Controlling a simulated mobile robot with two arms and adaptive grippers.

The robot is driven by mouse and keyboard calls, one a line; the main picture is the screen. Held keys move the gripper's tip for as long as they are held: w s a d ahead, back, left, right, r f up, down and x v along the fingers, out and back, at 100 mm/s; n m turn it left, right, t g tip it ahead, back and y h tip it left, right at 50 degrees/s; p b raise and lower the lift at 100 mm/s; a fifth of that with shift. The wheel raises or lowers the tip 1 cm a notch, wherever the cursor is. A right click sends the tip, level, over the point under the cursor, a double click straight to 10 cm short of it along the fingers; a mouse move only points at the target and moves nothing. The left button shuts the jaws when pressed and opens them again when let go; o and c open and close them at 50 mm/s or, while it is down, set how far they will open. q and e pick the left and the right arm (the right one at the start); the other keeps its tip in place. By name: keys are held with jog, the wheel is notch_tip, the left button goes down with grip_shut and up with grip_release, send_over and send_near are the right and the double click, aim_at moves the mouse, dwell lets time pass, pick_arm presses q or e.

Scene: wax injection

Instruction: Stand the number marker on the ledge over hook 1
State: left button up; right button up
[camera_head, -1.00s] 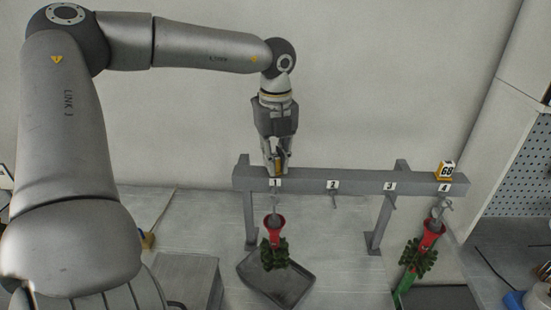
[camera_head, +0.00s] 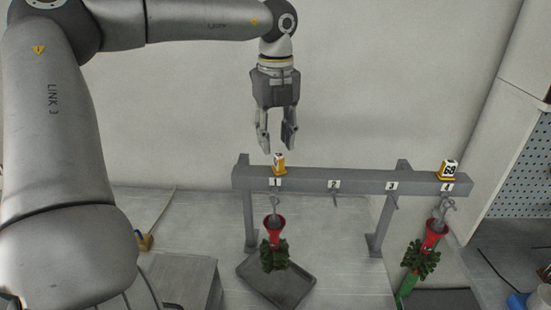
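A small yellow number marker (camera_head: 279,165) with a white top stands upright on the grey ledge (camera_head: 310,178), right over the hook label 1 (camera_head: 275,183). Its number cannot be read. My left gripper (camera_head: 276,146) hangs above the marker, open and empty, with its fingertips apart from it. Below label 1 a red cup-shaped piece with green clusters (camera_head: 274,240) hangs from the hook. My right gripper does not show.
A second marker, 68 (camera_head: 449,169), stands on the ledge over label 4. Another red and green piece (camera_head: 425,250) hangs below it. A dark tray (camera_head: 278,282) lies under hook 1. The ledge over labels 2 and 3 is clear.

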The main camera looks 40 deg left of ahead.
aim_at(276, 155)
pick_arm(q)
notch_tip(276, 155, up, 6)
jog(key=shift+r+b, duration=0.2)
jog(key=shift+b, duration=0.2)
jog(key=shift+d+f, duration=0.1)
jog(key=shift+f, duration=0.05)
dwell(0.3)
